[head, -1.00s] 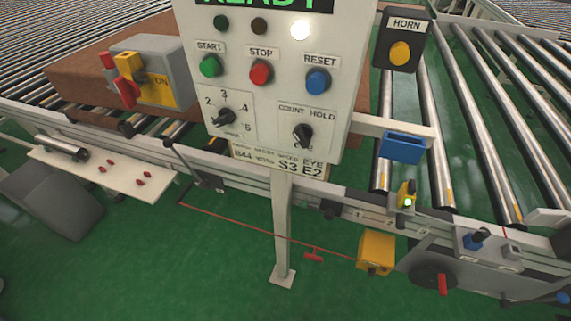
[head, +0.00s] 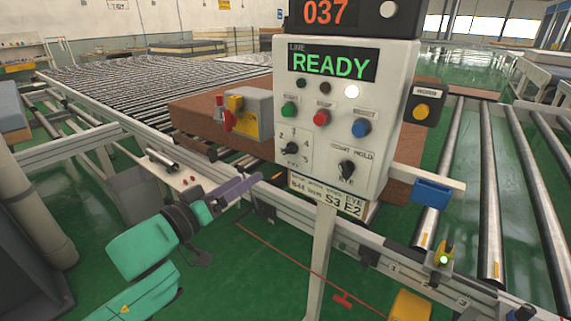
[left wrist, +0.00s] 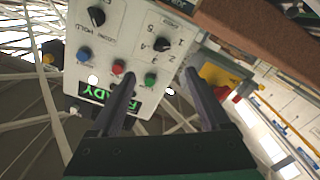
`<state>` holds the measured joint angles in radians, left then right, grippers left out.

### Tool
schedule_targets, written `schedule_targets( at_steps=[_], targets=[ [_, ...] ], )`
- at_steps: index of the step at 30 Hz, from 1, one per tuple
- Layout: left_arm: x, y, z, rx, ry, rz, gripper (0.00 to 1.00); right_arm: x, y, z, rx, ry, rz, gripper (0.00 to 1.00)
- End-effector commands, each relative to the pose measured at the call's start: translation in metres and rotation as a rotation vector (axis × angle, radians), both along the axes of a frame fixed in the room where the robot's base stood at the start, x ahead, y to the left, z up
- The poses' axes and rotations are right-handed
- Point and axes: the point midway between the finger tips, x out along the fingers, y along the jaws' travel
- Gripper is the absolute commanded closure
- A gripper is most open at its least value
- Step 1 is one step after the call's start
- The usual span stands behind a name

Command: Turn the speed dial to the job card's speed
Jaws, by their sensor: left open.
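The speed dial (head: 292,149) is a black knob with a numbered scale at the lower left of the white control panel (head: 385,70). Its exact pointer setting is too small to tell. The job card (head: 325,196) under the panel shows "S3 E2". My left gripper (head: 258,178) is open and empty, below and left of the panel in the head view, apart from the dial. In the left wrist view the panel appears upside down; the speed dial (left wrist: 162,44) lies beyond the open fingers (left wrist: 160,76). My right gripper is out of view.
A second black knob (head: 347,170) marked COUNT HOLD sits right of the dial. Green (head: 289,110), red (head: 321,118) and blue (head: 361,128) buttons are above. A yellow-grey switch box (head: 250,112) with a red handle stands left. The conveyor rail runs below the panel.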

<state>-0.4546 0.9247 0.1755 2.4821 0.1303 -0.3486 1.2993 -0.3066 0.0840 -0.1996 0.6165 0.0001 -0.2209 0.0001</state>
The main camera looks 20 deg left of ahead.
Motion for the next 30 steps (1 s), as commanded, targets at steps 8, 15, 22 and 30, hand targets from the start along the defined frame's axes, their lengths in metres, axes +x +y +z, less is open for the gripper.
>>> schedule_targets(
  at_steps=[8, 15, 22, 30],
  targets=[
    [0.021, -0.011, 0.006, -0.006, -0.008, -0.005, 0.20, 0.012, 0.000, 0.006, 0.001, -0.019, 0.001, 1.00],
    [0.059, -0.025, 0.008, -0.006, -0.007, -0.004, 0.20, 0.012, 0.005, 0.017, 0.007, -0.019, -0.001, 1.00],
    [0.105, -0.044, 0.008, -0.005, -0.005, -0.004, 0.20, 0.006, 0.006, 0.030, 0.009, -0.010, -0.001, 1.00],
    [0.134, -0.056, 0.003, -0.003, -0.003, -0.006, 0.20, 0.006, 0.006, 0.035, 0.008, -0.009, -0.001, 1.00]
  ],
)
